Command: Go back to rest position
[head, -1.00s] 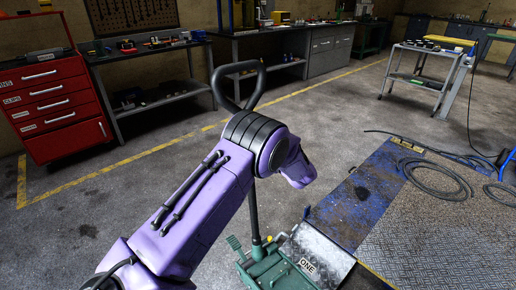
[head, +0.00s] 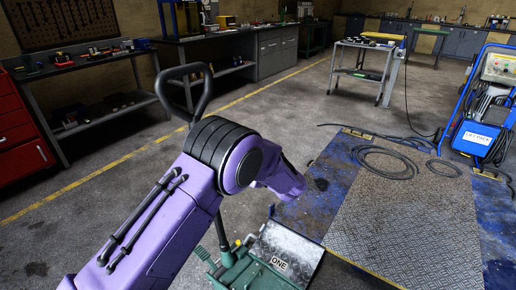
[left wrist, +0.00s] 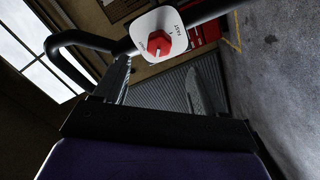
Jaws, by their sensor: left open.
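The trolley jack (head: 262,272) is green with a bare metal plate marked ONE, low in the head view. Its black handle rises behind my purple left arm and ends in a loop (head: 206,98). In the left wrist view, the handle's black bar (left wrist: 84,40) and a white plate with a red knob (left wrist: 160,43) lie just beyond the fingers. My left gripper (left wrist: 168,72) is open, with its two fingers apart and nothing visibly held. In the head view its fingers are hidden by the arm. My right gripper is not in view.
A blue-framed lift pack cart (head: 485,125) stands at right. Hoses (head: 385,162) lie on the blue and metal floor plate (head: 410,225). A grey trolley table (head: 362,70), workbenches (head: 100,60) and a red cabinet (head: 20,140) stand farther back. Open floor lies between.

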